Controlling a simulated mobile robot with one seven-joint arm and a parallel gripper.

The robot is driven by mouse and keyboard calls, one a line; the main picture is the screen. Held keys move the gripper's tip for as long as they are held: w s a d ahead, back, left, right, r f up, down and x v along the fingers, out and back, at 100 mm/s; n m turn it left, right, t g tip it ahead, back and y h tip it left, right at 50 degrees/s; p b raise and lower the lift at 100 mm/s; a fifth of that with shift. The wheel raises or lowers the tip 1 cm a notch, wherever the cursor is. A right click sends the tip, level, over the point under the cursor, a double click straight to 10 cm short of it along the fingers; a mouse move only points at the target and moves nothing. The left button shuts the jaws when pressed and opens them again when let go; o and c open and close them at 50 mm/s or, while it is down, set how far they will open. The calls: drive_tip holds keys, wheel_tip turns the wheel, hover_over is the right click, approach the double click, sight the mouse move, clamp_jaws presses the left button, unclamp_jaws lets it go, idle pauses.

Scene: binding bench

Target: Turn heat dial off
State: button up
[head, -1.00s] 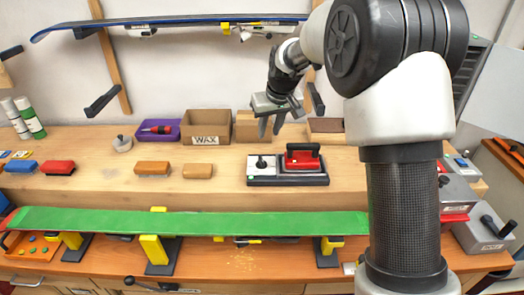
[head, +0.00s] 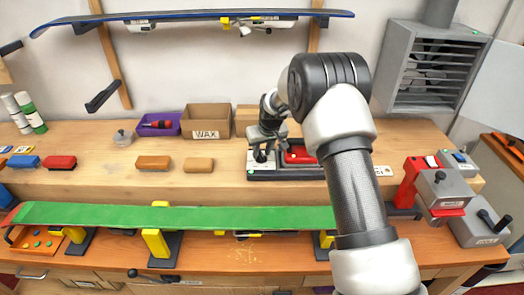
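The heat dial (head: 260,156) is a small dark knob on the left part of the black and grey iron stand (head: 290,174), which sits on the wooden bench. A red iron (head: 299,156) rests on the right part of the stand, partly hidden by my arm. My gripper (head: 262,158) points down at the dial, its fingertips low around the knob. At this size I cannot tell whether the fingers touch the knob or how far apart they are.
A cardboard box marked WAX (head: 206,121) and a purple tray (head: 159,124) stand behind. Two brown blocks, one of them here (head: 153,163), lie left of the stand. A green ski or board (head: 170,217) lies across supports in front. Grey machines (head: 443,192) stand at right.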

clamp_jaws()
drive_tip(key=shift+f, duration=0.1)
drive_tip(key=shift+d+b, duration=0.1)
drive_tip(key=shift+b, duration=0.25)
drive_tip(key=shift+w+f+n+y+b, duration=0.15)
drive_tip(key=shift+n+y+b, duration=0.15)
drive_tip(key=shift+n+b, duration=0.65)
drive_tip(key=n+b, duration=0.1)
drive_tip(key=n, duration=0.1)
drive_tip(key=n+g+y+b, duration=0.1)
drive_tip(key=n, duration=0.1)
drive_tip(key=shift+d+n+g, duration=0.15)
drive_tip(key=shift+n+g, duration=0.1)
drive_tip(key=shift+g, duration=0.05)
drive_tip(key=n+g, duration=0.1)
drive_tip(key=n, duration=0.1)
drive_tip(key=n+g+y, duration=0.1)
drive_tip(key=n, duration=0.2)
drive_tip(key=shift+w+r+n+b, duration=0.15)
drive_tip(key=shift+r+n+b, duration=0.05)
drive_tip(key=shift+n+b, duration=0.1)
